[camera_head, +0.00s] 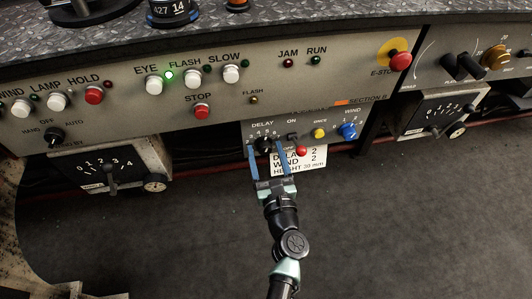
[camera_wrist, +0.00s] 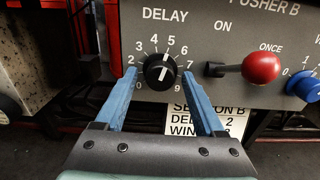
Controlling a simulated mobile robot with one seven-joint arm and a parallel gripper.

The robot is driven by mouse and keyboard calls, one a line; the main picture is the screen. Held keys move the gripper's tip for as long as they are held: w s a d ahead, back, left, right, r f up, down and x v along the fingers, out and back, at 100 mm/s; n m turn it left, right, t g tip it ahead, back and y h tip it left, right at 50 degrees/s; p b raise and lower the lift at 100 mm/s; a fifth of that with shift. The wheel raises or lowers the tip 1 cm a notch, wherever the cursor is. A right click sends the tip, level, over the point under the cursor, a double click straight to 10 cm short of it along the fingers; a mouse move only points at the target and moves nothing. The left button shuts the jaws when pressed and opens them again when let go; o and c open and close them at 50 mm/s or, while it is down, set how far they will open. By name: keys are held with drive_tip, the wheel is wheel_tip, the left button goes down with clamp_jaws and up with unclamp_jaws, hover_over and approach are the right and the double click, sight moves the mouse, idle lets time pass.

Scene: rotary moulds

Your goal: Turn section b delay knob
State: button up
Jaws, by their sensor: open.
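The black delay knob (camera_wrist: 160,71) sits on the grey section B panel under the word DELAY, with a numbered dial around it. Its white line points up and slightly right, near the 5. It also shows small in the head view (camera_head: 263,145). My gripper (camera_wrist: 159,76) is open, with one blue finger on each side of the knob. In the wrist view gaps show between fingers and knob; contact cannot be told. In the head view my gripper (camera_head: 266,146) reaches up to the panel from below.
Right of the knob are a lever with a red ball (camera_wrist: 262,68), a blue knob (camera_wrist: 303,86) and a yellow button (camera_head: 319,133). A white card (camera_wrist: 205,122), partly hidden by my right finger, reads DELAY 2. A gauge box (camera_head: 112,170) stands left; floor below is clear.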

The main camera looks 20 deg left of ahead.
clamp_jaws()
drive_tip(key=shift+n, duration=0.3)
drive_tip(key=n+b, duration=0.2)
drive_tip(key=n, duration=0.1)
drive_tip(key=shift+d+f+b, duration=0.1)
drive_tip(key=shift+f+b, duration=0.1)
drive_tip(key=shift+b, duration=0.1)
drive_tip(key=n+b, duration=0.2)
drive_tip(key=n, duration=0.3)
drive_tip(key=shift+b, duration=0.35)
drive_tip(key=n+b, duration=0.3)
drive_tip(key=n, duration=0.2)
drive_tip(key=shift+d+r, duration=0.1)
drive_tip(key=shift+r, duration=0.05)
drive_tip(key=shift+w+r+n+b, duration=0.15)
drive_tip(key=shift+n+b, duration=0.95)
drive_tip(key=shift+n, duration=0.9)
